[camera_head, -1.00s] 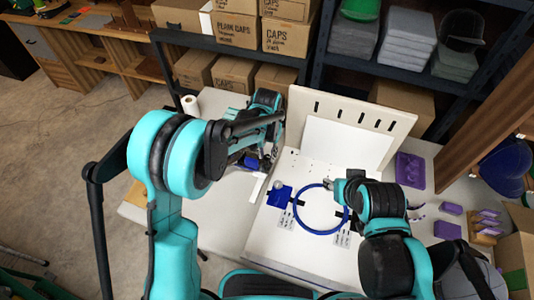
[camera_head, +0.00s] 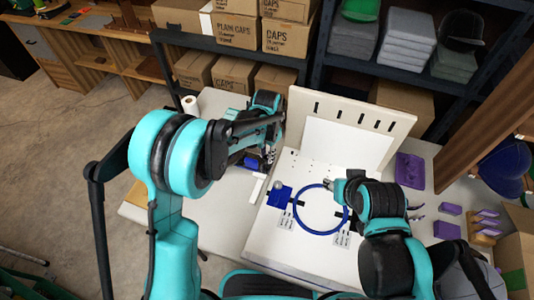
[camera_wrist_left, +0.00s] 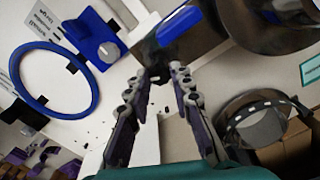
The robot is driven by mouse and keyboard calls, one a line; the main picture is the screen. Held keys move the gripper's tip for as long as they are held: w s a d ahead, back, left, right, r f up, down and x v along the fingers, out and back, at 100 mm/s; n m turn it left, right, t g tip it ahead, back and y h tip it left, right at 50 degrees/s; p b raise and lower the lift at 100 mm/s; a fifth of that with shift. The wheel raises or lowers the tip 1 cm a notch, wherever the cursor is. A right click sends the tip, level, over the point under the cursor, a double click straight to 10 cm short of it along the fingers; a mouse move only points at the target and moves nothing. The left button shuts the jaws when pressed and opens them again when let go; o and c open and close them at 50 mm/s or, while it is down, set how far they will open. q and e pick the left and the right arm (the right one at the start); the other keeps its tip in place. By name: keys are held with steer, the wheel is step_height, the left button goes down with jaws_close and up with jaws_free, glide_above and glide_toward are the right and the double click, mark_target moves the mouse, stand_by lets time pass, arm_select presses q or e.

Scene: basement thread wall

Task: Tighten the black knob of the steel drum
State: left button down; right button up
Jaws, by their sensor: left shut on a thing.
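In the left wrist view the steel drum (camera_wrist_left: 262,18) is a dark, shiny cylinder at the top right, with a blue part (camera_wrist_left: 181,27) beside it. The small black knob (camera_wrist_left: 159,74) shows below the blue part, between the fingertips of my left gripper (camera_wrist_left: 160,80), which is shut on it. In the head view the arm hides most of the drum and the left gripper (camera_head: 262,160); a bit of blue shows there. My right gripper (camera_head: 333,186) is beside a blue ring (camera_head: 296,222); its finger gap is not clear.
A blue block (camera_head: 281,197) with a silver round piece sits left of the ring on the white board (camera_head: 262,240). A white upright panel (camera_head: 345,115) stands behind. Purple parts (camera_head: 448,229) lie at the right. The white table (camera_head: 215,220) is clear at the left front.

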arm_select(q)
steer(key=m, duration=1.2)
steer(key=shift+m, duration=0.3)
stand_by(0.4)
steer(key=c, duration=1.3)
jaws_free()
step_height(320, 180, up, 12)
steer(key=shift+f, duration=0.1)
